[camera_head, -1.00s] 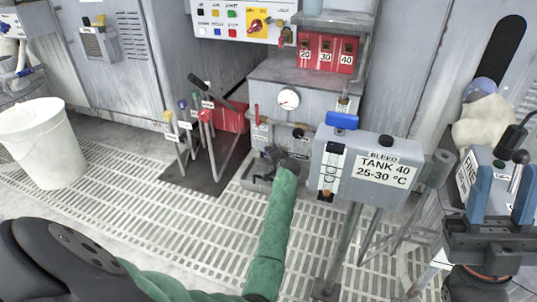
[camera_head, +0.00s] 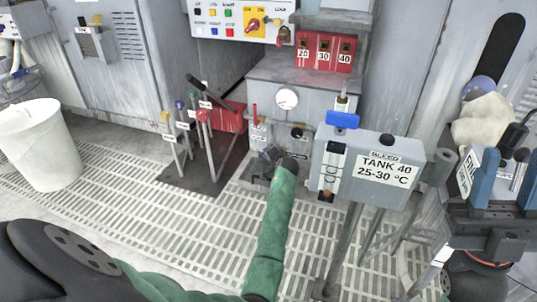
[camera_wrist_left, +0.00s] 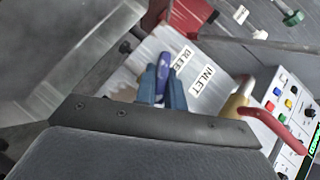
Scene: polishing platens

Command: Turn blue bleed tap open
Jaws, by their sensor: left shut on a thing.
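In the left wrist view, a blue tap lever (camera_wrist_left: 168,68) stands between my left gripper's (camera_wrist_left: 162,82) two blue fingers, which are shut on it. A white BLEED label (camera_wrist_left: 182,58) and an INLET label (camera_wrist_left: 202,80) are beside it. In the head view, my left gripper (camera_head: 271,154) is at the end of the green-sleeved arm, low at the front of the grey cabinet; the lever in it cannot be made out there.
A grey box (camera_head: 390,172) marked BLEED, TANK 40, with a blue piece (camera_head: 342,120) on top, stands right of my left arm. Labelled levers (camera_head: 190,125) stand to its left. A red lever (camera_wrist_left: 272,128) is near my gripper. A white bucket (camera_head: 38,150) stands far left on open grating.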

